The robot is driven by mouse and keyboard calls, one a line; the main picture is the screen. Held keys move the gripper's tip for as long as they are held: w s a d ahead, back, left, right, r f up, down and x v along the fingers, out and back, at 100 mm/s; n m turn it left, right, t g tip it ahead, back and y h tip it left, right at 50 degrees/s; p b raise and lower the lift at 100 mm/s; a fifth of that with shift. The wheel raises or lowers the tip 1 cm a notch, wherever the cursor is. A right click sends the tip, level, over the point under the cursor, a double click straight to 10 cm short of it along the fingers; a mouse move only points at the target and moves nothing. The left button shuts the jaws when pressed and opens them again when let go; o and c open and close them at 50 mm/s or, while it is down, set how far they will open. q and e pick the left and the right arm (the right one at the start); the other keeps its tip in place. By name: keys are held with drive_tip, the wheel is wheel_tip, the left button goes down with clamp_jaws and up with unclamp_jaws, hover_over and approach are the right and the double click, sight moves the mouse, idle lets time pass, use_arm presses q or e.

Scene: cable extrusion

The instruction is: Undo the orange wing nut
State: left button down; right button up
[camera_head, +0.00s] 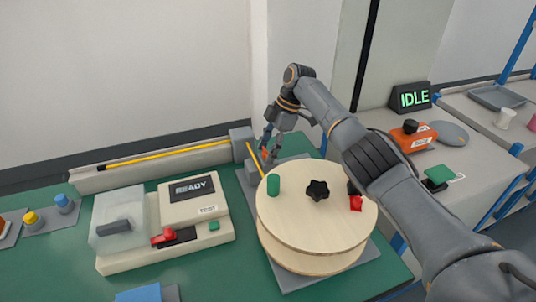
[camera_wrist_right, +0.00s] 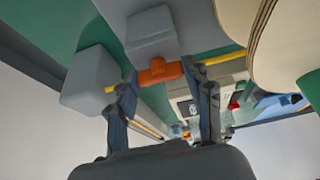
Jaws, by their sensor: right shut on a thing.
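The orange wing nut (camera_wrist_right: 160,72) shows in the right wrist view between the fingers of my right gripper (camera_wrist_right: 163,82). The fingers are closed on its two ends. The nut sits by a grey block (camera_wrist_right: 152,32), with the yellow cable (camera_wrist_right: 225,57) passing close by. In the head view my right gripper (camera_head: 267,148) reaches down behind the wooden reel, and only a small bit of orange shows at its tips. My left gripper is not in view.
The wooden reel (camera_head: 300,230) with a black star knob (camera_head: 318,190) and a green peg stands just in front of my right gripper. A tester box reading READY (camera_head: 192,188) is at left. An orange box (camera_head: 412,138) and an IDLE sign (camera_head: 411,97) are at right.

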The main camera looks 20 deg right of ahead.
idle(0.3)
drive_tip(key=o, duration=1.2)
drive_tip(key=shift+c, duration=0.2)
drive_tip(key=shift+r, duration=0.2)
drive_tip(key=v, duration=1.1)
drive_tip(key=shift+r, duration=0.25)
drive_tip(key=shift+d, duration=0.1)
